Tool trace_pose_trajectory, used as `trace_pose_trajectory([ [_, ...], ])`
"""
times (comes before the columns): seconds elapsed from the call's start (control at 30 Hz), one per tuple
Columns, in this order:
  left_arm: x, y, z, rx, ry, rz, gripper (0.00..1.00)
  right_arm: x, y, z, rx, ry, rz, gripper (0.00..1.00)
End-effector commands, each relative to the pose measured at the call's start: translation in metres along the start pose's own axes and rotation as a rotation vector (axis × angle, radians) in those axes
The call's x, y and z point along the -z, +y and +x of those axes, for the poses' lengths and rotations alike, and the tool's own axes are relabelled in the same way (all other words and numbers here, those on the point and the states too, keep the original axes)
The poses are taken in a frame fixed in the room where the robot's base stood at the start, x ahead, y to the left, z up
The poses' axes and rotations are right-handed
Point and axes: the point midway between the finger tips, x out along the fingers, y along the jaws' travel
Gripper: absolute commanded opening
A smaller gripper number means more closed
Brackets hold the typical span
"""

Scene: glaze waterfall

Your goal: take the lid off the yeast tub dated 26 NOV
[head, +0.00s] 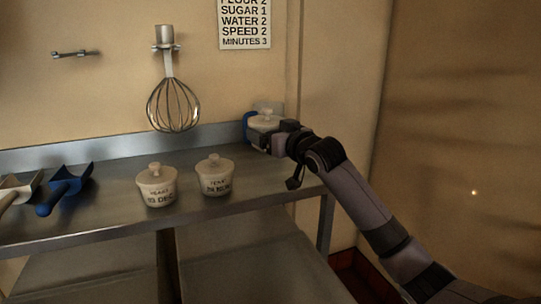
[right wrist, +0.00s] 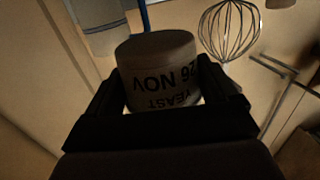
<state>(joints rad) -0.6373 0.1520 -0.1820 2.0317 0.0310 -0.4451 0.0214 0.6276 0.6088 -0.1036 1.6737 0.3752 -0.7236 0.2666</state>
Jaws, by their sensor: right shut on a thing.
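The yeast tub dated 26 NOV (right wrist: 160,80) shows upside down in the right wrist view, its lettering readable between my right fingers. In the head view this pale tub (head: 264,122) is at the right back end of the steel table, with a knobbed lid on top. My right gripper (head: 276,138) is shut on the tub from the side; its fingers (right wrist: 168,88) flank the body. The lid is hidden in the wrist view. I cannot tell whether the tub touches the table. My left gripper is not in view.
Two other lidded yeast tubs stand mid-table: one marked DEC (head: 157,187), one marked NOV (head: 215,177). A blue scoop (head: 66,186) and a pale scoop (head: 18,190) lie at left. A whisk (head: 173,103) hangs on the wall. A blue thing (head: 247,122) is beside the held tub.

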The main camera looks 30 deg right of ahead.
Motion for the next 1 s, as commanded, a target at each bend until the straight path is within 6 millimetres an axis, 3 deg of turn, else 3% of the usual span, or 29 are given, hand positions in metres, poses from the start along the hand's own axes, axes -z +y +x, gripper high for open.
trace_pose_trajectory([
  [0.03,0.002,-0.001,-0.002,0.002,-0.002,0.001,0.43,0.022,0.0,-0.001,0.0,0.008,-0.001,0.56],
  [0.1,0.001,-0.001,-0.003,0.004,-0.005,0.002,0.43,0.041,0.0,-0.002,0.001,0.007,-0.001,0.56],
  [0.3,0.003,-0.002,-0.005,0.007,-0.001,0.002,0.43,0.081,0.0,-0.004,0.0,0.004,0.0,0.56],
  [0.5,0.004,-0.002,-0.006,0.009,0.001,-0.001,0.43,0.099,0.0,-0.005,0.0,0.001,-0.001,0.56],
  [0.83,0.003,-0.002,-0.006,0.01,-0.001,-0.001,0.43,0.101,0.0,-0.005,0.0,0.0,-0.001,0.56],
  [0.87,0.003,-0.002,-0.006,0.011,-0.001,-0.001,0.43,0.101,0.0,-0.005,0.0,0.0,-0.001,0.83],
  [1.0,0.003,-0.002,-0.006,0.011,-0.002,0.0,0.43,0.101,0.0,-0.005,0.0,0.0,0.0,0.38],
])
